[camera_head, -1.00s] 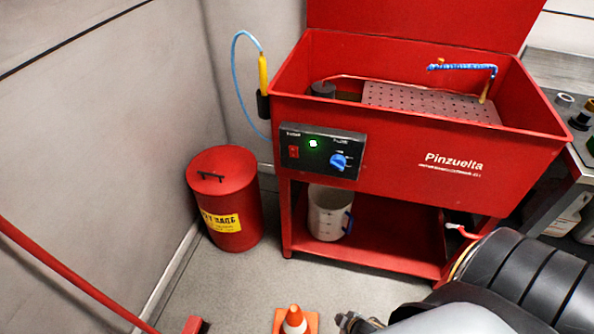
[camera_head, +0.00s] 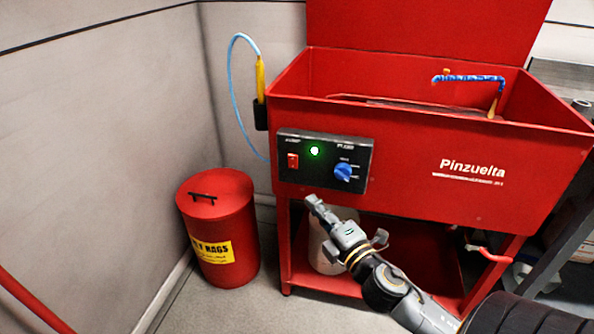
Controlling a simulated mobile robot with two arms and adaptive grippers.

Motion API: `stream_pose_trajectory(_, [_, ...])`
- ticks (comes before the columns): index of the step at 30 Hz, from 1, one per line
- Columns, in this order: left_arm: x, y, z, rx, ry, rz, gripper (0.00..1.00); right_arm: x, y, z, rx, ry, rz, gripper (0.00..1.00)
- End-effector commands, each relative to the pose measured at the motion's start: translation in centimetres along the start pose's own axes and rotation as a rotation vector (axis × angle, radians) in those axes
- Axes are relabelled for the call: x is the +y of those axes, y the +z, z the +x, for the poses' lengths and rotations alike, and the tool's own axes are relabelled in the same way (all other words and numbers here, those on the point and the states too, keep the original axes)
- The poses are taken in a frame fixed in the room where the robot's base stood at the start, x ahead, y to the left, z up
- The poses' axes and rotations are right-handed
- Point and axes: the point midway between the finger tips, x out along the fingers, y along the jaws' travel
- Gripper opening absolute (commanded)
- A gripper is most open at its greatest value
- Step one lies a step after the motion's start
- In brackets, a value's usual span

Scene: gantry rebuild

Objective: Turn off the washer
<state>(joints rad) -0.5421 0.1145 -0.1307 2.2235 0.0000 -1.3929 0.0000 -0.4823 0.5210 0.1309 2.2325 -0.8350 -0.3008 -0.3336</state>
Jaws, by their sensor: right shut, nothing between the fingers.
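The red washer (camera_head: 400,185) stands ahead, marked "Pinzuelta", with its lid up. Its black control panel (camera_head: 326,182) is on the front left. The panel has a red rocker switch (camera_head: 293,161), a lit green light (camera_head: 314,151) and a blue knob (camera_head: 343,172). My right gripper (camera_head: 312,202) is shut and empty. In the picture its fingertips are just below the panel, under the gap between switch and knob; I cannot tell how far in front of it. My left gripper is not in view.
A red rag bin (camera_head: 219,248) stands on the floor left of the washer. A white jug (camera_head: 324,253) on the lower shelf is partly hidden by my right gripper. A blue hose (camera_head: 237,95) hangs at the washer's left. A red valve handle (camera_head: 488,254) juts out at lower right.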

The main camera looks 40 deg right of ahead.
Motion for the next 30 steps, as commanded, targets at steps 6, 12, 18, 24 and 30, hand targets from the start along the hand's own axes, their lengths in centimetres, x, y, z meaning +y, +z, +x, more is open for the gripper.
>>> stream_pose_trajectory(6, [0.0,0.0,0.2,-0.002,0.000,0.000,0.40,0.1,0.0,0.9,0.001,0.002,0.001,0.00])
stream_pose_trajectory(12, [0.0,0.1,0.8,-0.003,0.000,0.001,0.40,0.1,0.0,4.2,0.000,0.004,0.000,0.00])
stream_pose_trajectory(18, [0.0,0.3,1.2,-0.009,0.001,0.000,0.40,0.1,0.1,8.1,-0.002,0.003,-0.001,0.00])
stream_pose_trajectory(24, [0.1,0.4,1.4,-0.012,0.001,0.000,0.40,-0.1,1.1,11.1,-0.003,0.000,-0.002,0.00])
stream_pose_trajectory(30, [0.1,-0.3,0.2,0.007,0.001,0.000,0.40,-0.1,2.5,12.6,-0.001,-0.001,0.001,0.00])
